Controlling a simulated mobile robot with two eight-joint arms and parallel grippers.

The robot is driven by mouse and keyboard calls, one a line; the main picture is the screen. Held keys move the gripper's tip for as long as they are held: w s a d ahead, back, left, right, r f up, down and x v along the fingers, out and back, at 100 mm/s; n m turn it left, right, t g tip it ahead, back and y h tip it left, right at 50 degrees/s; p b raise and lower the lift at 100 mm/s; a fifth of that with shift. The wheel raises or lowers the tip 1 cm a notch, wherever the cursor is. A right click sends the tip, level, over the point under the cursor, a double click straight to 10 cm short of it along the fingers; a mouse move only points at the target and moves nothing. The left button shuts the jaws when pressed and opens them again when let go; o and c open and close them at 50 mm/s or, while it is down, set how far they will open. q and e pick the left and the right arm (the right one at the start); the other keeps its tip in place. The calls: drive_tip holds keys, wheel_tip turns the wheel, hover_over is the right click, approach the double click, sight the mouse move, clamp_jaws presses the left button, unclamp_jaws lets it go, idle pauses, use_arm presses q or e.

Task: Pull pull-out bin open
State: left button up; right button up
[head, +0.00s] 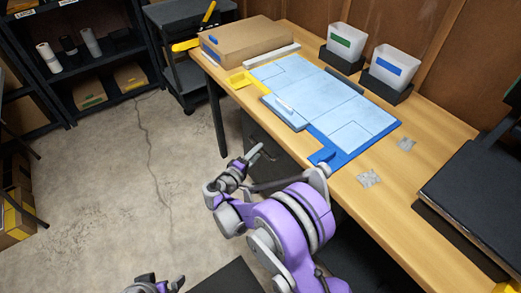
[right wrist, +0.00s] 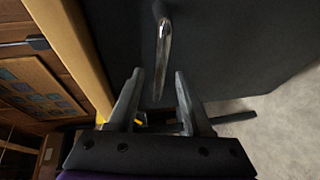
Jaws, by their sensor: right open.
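The pull-out bin has a dark front under the wooden table, partly hidden by my right arm in the head view (head: 260,135). In the right wrist view the dark front (right wrist: 230,60) fills the upper right, with a shiny metal bar handle (right wrist: 163,40) on it. My right gripper (right wrist: 158,74) is open and empty, its two fingers on either side of the handle's near end, apart from it as far as I can tell. In the head view this gripper (head: 252,156) is beside the bin front. Part of my left arm shows at the bottom edge; its jaws are unclear.
The wooden table (head: 410,190) holds a blue mat (head: 345,150), a cardboard box (head: 235,38) and two white bins (head: 345,42) at the back. Dark shelves (head: 90,55) and a cart (head: 185,85) stand at the back left. Concrete floor (head: 100,190) is open on the left.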

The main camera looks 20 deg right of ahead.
drive_tip(key=shift+x, duration=1.6)
drive_tip(key=shift+c, duration=0.2)
clamp_jaws()
